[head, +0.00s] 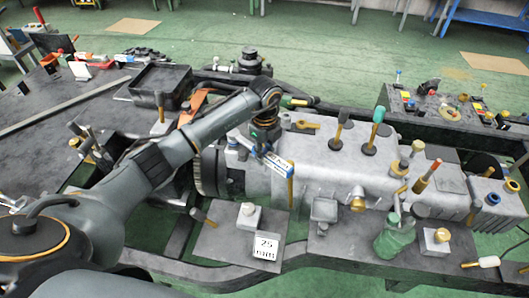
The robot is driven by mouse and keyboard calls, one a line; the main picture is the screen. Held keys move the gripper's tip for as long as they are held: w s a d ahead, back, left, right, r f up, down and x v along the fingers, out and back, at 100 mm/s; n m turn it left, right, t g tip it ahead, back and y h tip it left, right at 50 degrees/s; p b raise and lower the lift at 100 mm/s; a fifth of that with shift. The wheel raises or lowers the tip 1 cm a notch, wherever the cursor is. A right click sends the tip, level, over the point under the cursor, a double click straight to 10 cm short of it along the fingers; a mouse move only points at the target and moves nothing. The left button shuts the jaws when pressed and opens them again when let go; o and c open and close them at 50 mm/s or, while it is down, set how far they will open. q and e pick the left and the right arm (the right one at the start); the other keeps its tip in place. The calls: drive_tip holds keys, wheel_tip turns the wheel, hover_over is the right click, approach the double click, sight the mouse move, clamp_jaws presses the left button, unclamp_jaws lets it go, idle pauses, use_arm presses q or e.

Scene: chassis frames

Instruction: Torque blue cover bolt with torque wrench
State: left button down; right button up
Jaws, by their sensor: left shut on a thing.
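My left gripper (266,146) reaches in from the left, over the left end of the silver housing (330,180). It is shut on a slim blue-and-white bar with a label (279,163), which looks like the torque wrench. The bar slants down to the right, and a yellow upright piece (290,190) shows by its right end. A small blue-topped part (232,143) is at the bar's left end; I cannot tell if it is the cover bolt or if they touch. My right gripper is not in view.
Upright-handled tools (341,128) stand on the housing. In front are a plate with a "25" card (266,246), a green bottle (394,238) and small blocks. A black tray (160,84) is at the back left. Blue-ringed parts (492,198) sit at the right. Green floor lies beyond.

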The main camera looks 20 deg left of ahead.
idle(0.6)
use_arm(q)
drive_tip(key=shift+s+a+m+p, duration=0.25)
drive_tip(key=shift+s+a+m, duration=0.1)
drive_tip(key=shift+s+m, duration=0.4)
drive_tip(key=shift+s+a+m+p, duration=0.25)
drive_tip(key=shift+s+a+m, duration=0.05)
drive_tip(key=shift+s+m, duration=0.4)
drive_tip(key=shift+a, duration=0.1)
drive_tip(key=shift+s+a+m, duration=0.45)
drive_tip(key=shift+s+m, duration=0.2)
drive_tip(key=shift+m, duration=0.05)
drive_tip(key=shift+s+a+m, duration=0.45)
drive_tip(key=shift+s+m, duration=0.15)
drive_tip(key=shift+m, duration=0.05)
drive_tip(key=shift+s+a, duration=0.2)
drive_tip(key=shift+w, duration=0.1)
drive_tip(key=shift+w+d+n, duration=0.9)
drive_tip(key=shift+w, duration=0.05)
